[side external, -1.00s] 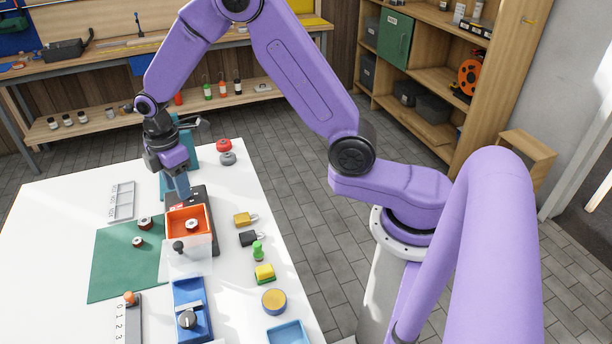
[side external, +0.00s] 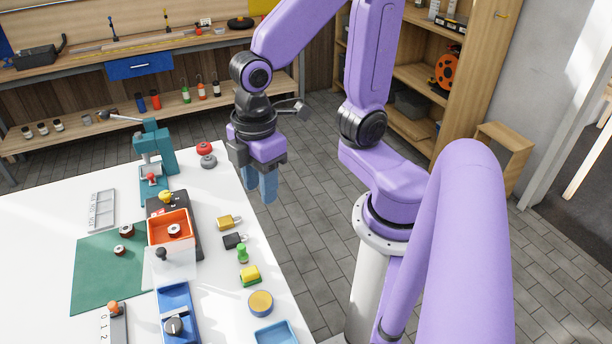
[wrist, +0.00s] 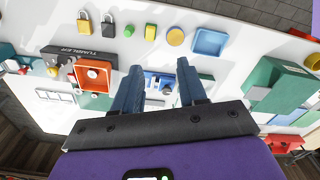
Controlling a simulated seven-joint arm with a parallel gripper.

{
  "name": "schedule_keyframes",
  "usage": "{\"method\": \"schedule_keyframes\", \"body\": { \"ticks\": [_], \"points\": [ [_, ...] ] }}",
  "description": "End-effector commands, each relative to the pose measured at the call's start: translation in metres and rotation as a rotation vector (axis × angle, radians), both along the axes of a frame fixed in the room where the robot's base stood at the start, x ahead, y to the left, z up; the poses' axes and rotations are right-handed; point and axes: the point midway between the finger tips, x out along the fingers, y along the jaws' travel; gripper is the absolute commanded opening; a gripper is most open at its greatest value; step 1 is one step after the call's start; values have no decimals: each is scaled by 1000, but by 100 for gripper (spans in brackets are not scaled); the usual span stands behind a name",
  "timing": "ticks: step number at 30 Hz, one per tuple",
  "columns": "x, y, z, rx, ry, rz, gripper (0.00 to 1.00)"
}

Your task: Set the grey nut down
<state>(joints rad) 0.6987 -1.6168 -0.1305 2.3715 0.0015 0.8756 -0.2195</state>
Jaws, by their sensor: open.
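A small grey round piece (side external: 208,161), which looks like the grey nut, rests on the white table near its back right edge. A red round piece (side external: 204,148) sits right behind it. The grey piece is too small for me to make out its shape. My gripper (side external: 262,198) is open, with nothing visible between its fingers. It hangs in the air to the right of the grey piece, seen around the table's right edge, clear of the objects. In the wrist view my gripper (wrist: 158,68) shows two blue fingers spread apart over the table.
An orange tray (side external: 153,242) holding a dark-rimmed round part stands on a black unit. Brass and black padlocks (side external: 229,222) (side external: 234,241), green and yellow pieces, and a blue tray (side external: 277,334) line the right edge. A teal press (side external: 155,150) stands behind. The left front has a green mat (side external: 95,280).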

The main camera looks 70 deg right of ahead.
Motion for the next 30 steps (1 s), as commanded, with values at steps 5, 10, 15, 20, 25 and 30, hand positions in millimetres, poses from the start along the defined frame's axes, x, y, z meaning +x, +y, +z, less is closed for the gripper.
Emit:
{"method": "schedule_keyframes", "body": {
  "ticks": [5, 10, 15, 20, 25, 30],
  "points": [
    [-45, -21, 3, 6, 0, -21, 42],
    [-67, -33, 4, 8, 2, -36, 42],
    [-73, -36, 4, 7, 3, -41, 42],
    [-73, -36, 4, 7, 3, -40, 42],
    [-73, -36, 4, 7, 3, -40, 42],
    [-73, -36, 4, 8, 3, -39, 42]
  ]
}}
